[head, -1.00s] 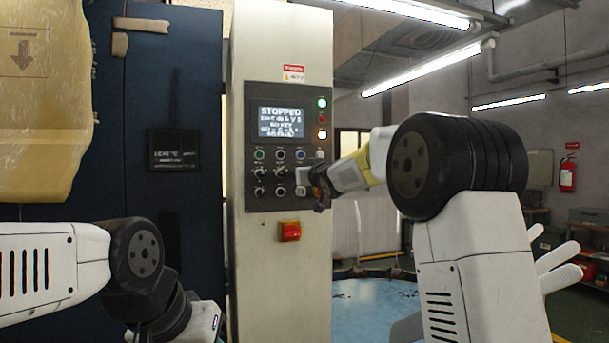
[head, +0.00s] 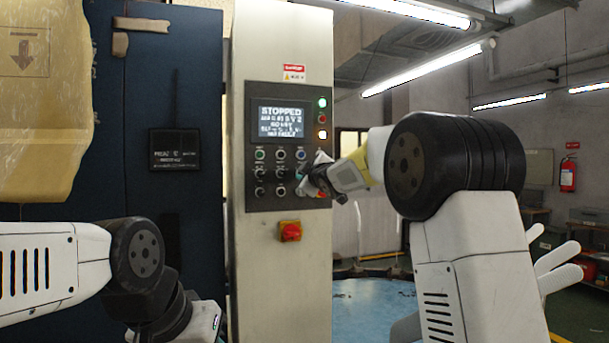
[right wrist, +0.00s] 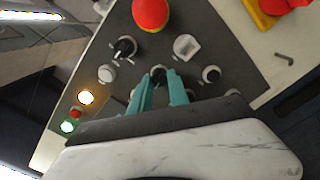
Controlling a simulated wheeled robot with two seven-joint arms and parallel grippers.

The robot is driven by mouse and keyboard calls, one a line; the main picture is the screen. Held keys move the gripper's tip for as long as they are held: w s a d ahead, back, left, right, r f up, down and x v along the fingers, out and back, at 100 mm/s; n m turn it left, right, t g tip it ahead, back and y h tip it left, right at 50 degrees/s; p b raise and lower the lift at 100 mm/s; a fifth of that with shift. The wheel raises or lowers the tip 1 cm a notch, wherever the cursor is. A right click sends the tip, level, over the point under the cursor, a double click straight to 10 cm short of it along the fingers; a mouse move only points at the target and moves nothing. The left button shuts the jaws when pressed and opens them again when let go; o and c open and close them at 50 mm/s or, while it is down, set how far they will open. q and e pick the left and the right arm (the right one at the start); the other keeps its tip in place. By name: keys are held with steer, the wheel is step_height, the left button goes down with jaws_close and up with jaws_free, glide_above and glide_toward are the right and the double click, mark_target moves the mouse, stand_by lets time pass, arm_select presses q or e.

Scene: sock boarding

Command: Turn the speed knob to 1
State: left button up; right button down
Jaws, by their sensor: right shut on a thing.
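The grey control panel (head: 251,194) is on the cream machine column, with a lit screen (head: 281,121) that reads STOPPED; its smaller lines are hard to read. In the right wrist view, my right gripper (right wrist: 159,80) has its two teal fingers on either side of a small dark knob (right wrist: 158,73) and is shut on it. I cannot read a label that tells whether this is the speed knob. In the head view, my right gripper (head: 311,181) hides the panel's lower right part. My left forearm shows at the lower left, but its fingers are out of view.
Around the gripped knob are a black selector (right wrist: 124,47), a pale square switch (right wrist: 187,46), another knob (right wrist: 211,73) and a red mushroom button (right wrist: 151,13). A red switch on a yellow base (head: 290,231) sits below the panel. A blue round table (head: 375,310) stands behind.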

steer(key=n, duration=0.7)
steer(key=shift+f, duration=0.1)
stand_by(0.5)
steer(key=c, duration=1.3)
jaws_free()
steer(key=shift+o, duration=0.2)
steer(key=v, duration=0.8)
